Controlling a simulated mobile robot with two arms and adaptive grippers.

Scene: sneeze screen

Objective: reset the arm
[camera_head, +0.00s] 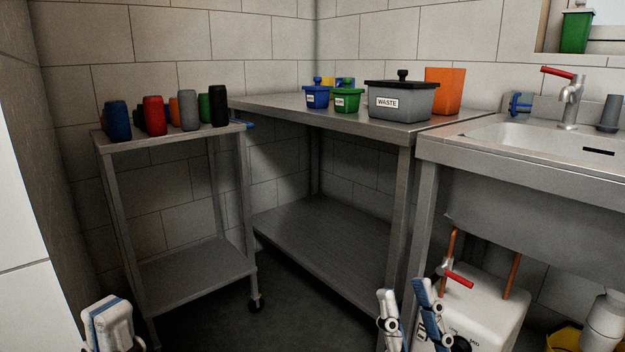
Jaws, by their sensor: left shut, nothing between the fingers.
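My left gripper (108,312) shows at the lower left edge, in front of the small steel trolley. Its white and blue fingers are together and hold nothing. My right gripper (406,300) shows at the bottom, right of the middle. Its two white and blue fingers stand apart, with nothing seen between them. It is in front of the steel table's right leg and the white canister. Both grippers are low in the picture, below the work surfaces. The rest of both arms is mostly out of view.
The trolley (150,144) holds several coloured bottles. The steel table (290,108) holds blue and green lidded tubs, a grey WASTE tub (402,102) and an orange container (444,90). The sink (545,140) is at right, with a white canister (485,305) beneath. Dark floor (290,305) is clear between.

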